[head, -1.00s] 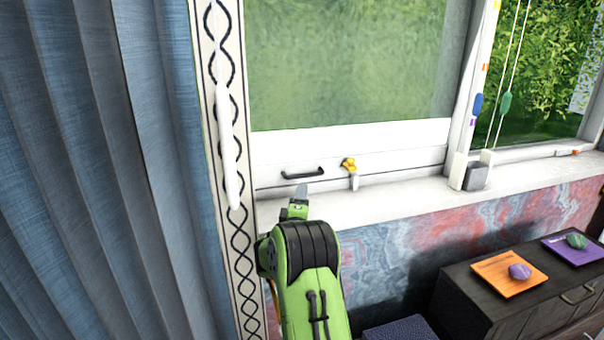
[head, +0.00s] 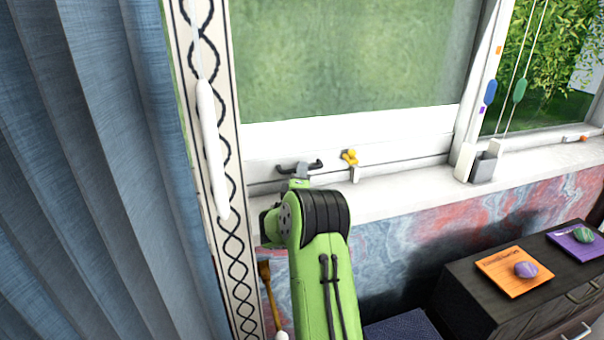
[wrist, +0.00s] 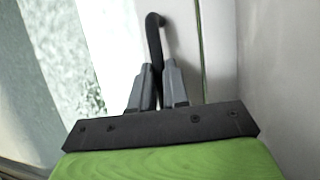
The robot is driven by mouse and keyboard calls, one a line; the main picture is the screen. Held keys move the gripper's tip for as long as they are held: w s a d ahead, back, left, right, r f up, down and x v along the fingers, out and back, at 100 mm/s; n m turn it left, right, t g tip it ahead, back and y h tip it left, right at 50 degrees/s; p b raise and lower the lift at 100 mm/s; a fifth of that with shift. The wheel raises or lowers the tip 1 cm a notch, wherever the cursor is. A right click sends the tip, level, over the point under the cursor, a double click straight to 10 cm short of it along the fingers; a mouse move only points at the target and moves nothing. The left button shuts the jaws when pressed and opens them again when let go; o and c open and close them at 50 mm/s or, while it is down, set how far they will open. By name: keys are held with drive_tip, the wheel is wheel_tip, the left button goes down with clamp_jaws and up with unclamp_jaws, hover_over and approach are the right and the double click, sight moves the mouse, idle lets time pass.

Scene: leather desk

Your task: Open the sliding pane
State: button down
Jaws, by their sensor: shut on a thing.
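The sliding pane (head: 345,65) is a large greenish glass pane in a white frame, in the upper middle of the head view. A black bar handle (head: 314,165) is fixed to its white bottom rail. My gripper (head: 301,170) is at the left part of this handle. In the wrist view the grey fingers (wrist: 157,85) are shut on the black handle (wrist: 154,35), which runs up between them. A yellow latch (head: 349,157) sits on the rail just right of the handle. My green arm hides part of the sill below.
A white sill (head: 400,190) runs under the window. A blue curtain (head: 90,170) and a white rod (head: 212,150) are at the left. A grey box (head: 482,166) stands on the sill at the right. A dark cabinet (head: 470,290) with coasters is at lower right.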

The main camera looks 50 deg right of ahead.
drive_tip(key=shift+d, duration=0.1)
idle(0.3)
drive_tip(key=shift+s+d+r+p, duration=0.15)
drive_tip(key=shift+s+d+p, duration=0.15)
drive_tip(key=shift+p, duration=0.3)
drive_tip(key=s+d+p, duration=0.1)
drive_tip(key=d+p, duration=0.1)
drive_tip(key=s+d+p, duration=0.1)
drive_tip(key=d+p, duration=0.1)
drive_tip(key=s+d+p, duration=0.2)
drive_tip(key=d, duration=0.1)
drive_tip(key=shift+r, duration=0.35)
drive_tip(key=p, duration=0.3)
approach(372, 151)
drive_tip(key=x, duration=0.4)
drive_tip(key=shift+w+d, duration=0.1)
drive_tip(key=c, duration=1.1)
unclamp_jaws()
drive_tip(key=shift+c, duration=0.2)
drive_tip(key=shift+r, duration=0.1)
drive_tip(key=b+v, duration=0.1)
drive_tip(key=v, duration=1.4)
drive_tip(key=shift+a, duration=0.35)
